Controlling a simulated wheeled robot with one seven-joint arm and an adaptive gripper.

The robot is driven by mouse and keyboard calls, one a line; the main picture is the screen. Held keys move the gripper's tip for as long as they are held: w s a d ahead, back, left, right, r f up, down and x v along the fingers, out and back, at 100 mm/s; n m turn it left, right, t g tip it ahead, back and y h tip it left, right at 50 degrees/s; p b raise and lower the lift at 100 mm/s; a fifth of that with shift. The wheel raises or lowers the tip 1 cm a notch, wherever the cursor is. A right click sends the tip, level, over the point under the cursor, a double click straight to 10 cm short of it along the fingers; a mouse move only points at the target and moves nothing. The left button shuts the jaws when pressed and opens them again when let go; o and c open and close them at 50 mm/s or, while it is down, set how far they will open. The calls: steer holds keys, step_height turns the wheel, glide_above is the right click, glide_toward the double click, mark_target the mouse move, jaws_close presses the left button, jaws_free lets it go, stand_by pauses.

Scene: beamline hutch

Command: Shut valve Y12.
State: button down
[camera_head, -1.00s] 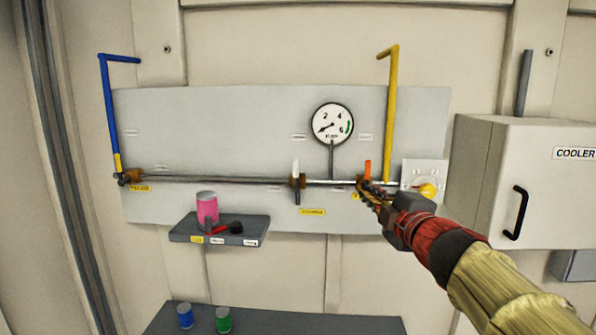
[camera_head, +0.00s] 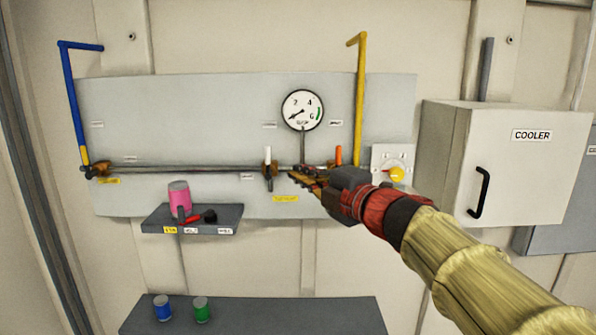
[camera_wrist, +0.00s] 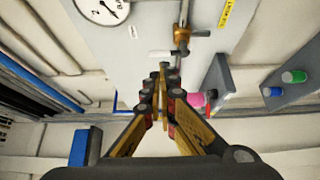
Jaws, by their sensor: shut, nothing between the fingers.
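Three small valves sit on the pipe along the grey panel; their tags are too small to read, so I cannot tell which is Y12. The middle valve has a white lever (camera_head: 267,155) standing upright across the pipe. It also shows in the wrist view (camera_wrist: 160,53), just beyond my fingertips, beside a brass body (camera_wrist: 183,35). The right valve has an orange lever (camera_head: 338,155), its lower part hidden by my gripper. The left valve (camera_head: 97,169) is brass, below the blue pipe. My gripper (camera_head: 292,178) is shut and empty, right of the middle valve; contact is unclear.
A small shelf (camera_head: 220,217) with a pink container (camera_head: 179,194) juts out below the pipe. A gauge (camera_head: 302,109) and a yellow pipe (camera_head: 361,100) stand above. A yellow knob (camera_head: 396,174) and cooler box (camera_head: 445,150) are at right. A lower shelf (camera_head: 280,318) holds two cans.

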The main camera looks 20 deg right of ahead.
mark_target(268, 156)
steer(key=x, duration=1.2)
steer(key=shift+d+f+p, duration=0.1)
steer(key=shift+p, duration=0.25)
steer(key=shift+p, duration=0.65)
